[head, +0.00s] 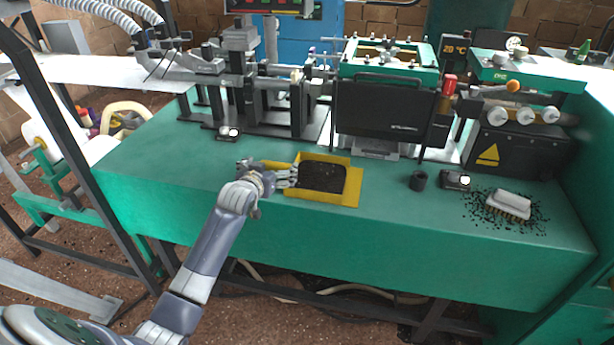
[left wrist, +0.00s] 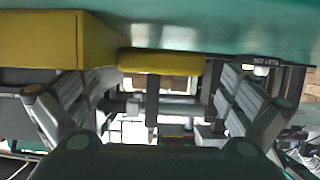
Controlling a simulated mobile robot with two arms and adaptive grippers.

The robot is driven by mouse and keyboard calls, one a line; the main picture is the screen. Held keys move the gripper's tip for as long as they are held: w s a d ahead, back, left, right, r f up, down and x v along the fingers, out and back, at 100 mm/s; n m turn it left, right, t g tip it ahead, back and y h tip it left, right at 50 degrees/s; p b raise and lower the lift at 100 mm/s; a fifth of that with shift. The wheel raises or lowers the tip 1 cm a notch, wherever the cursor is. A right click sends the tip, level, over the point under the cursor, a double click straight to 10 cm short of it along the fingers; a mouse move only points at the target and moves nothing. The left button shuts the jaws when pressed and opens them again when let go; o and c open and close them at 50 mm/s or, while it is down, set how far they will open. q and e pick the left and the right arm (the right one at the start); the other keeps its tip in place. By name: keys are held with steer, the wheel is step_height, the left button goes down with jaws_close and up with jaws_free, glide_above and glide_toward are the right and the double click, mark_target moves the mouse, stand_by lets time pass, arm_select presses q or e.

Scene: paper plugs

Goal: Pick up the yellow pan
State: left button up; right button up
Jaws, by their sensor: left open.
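The yellow pan (head: 353,187) sits on the green bench, with dark granular material inside it. My left gripper (head: 290,175) is at the pan's left side, with its fingers pointing right toward the pan. In the left wrist view the pan's yellow body (left wrist: 45,40) fills the upper left. Its short yellow handle (left wrist: 160,63) lies across the gap between the two spread fingers, clear of both in the picture. The left gripper is open. How deep the handle sits between the fingers is hard to tell. My right gripper is not in view.
Another gauge (head: 228,133) is behind to the left. Machinery with a black panel (head: 385,110) stands behind the pan. The bench's left front is clear.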

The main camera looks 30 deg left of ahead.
mark_target(274, 166)
arm_select(q)
steer(key=shift+x, duration=1.75)
steer(key=c, duration=1)
steer(key=shift+c, duration=0.2)
